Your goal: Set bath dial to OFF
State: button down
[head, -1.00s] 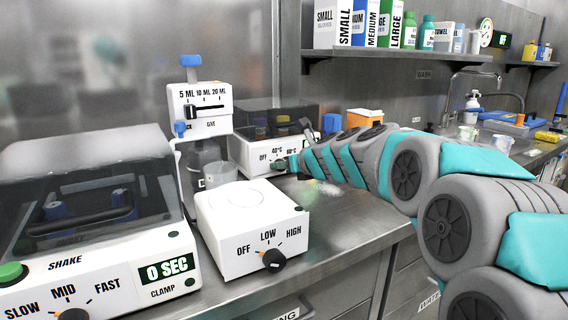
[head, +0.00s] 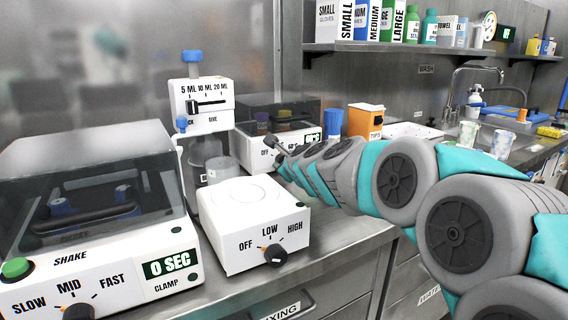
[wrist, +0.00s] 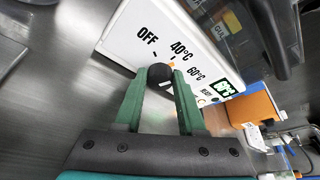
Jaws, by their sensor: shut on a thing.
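The bath (head: 258,147) is a white box with a dark clear lid, at the back of the bench. Its front reads OFF, 40°C and 60°C. In the wrist view the bath's front panel (wrist: 130,45) is tilted, and its black round dial (wrist: 159,74) sits below the labels. My gripper (wrist: 164,88) has its green fingers shut on the dial, one on each side. An orange mark shows by the dial near 40°C; I cannot tell for sure where the dial points. In the head view my arm hides the dial.
A white stirrer (head: 252,220) with OFF, LOW and HIGH stands in front of the bath. A shaker (head: 90,215) is at the left, a dispenser (head: 207,100) behind the stirrer. The bench's front right is clear.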

jog(key=shift+f+n, duration=0.1)
jog(key=shift+n, duration=0.2)
dwell(0.4)
jog(key=c, duration=0.5)
grip_release()
jog(key=shift+s, duration=0.1)
jog(key=shift+v, duration=3.85)
